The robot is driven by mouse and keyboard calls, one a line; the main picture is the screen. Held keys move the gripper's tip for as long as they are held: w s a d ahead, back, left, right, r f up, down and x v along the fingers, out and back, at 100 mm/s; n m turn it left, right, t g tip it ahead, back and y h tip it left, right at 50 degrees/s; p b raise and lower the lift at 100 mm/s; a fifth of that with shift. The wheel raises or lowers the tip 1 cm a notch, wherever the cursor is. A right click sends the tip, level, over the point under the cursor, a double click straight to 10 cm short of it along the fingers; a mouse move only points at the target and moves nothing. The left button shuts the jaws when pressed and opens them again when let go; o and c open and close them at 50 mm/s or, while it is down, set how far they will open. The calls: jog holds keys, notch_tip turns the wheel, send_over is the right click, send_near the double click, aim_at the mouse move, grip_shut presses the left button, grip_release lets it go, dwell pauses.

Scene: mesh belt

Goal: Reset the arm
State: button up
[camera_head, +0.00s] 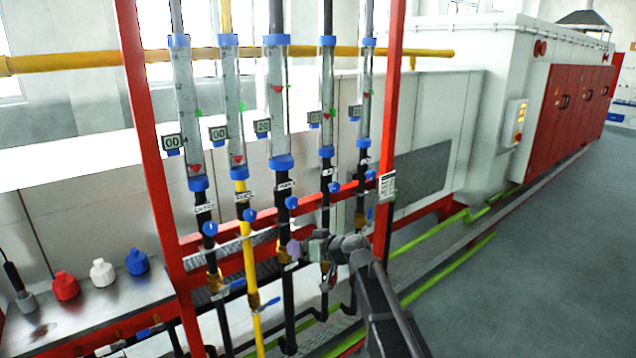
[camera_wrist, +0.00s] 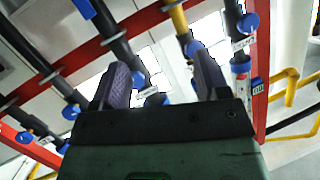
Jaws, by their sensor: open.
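My arm (camera_head: 378,300) reaches in from the lower right of the head view. My gripper (camera_head: 297,248) is at its end, in front of the lower pipes of the flowmeter rack. In the wrist view my gripper (camera_wrist: 163,78) has its two dark ridged fingers apart, with nothing held between them. Pipes and blue fittings show behind the fingers; I cannot tell how close they are.
The red rack frame (camera_head: 150,150) holds several glass flowmeters (camera_head: 276,100) with blue caps, above black and yellow pipes with valves. A bench (camera_head: 95,305) with red, white and blue caps is at left. A white and red furnace (camera_head: 570,100) and open floor (camera_head: 540,270) lie right.

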jog(key=s+d+f+m+g+h, duration=0.2)
jog(key=s+d+f+h, duration=0.2)
jog(key=s+d, duration=0.3)
jog(key=s+d+f+m+g+h, duration=0.3)
jog(key=s+d, duration=0.4)
jog(key=s, duration=0.6)
jog(key=s+d+f+m+g+h, duration=0.2)
jog(key=s+d+f+h, duration=0.3)
jog(key=s+d, duration=0.3)
jog(key=s+g, duration=0.1)
jog(key=s, duration=0.2)
jog(key=shift+f+m, duration=0.15)
jog(key=shift+m, duration=0.25)
jog(key=shift+a, duration=0.1)
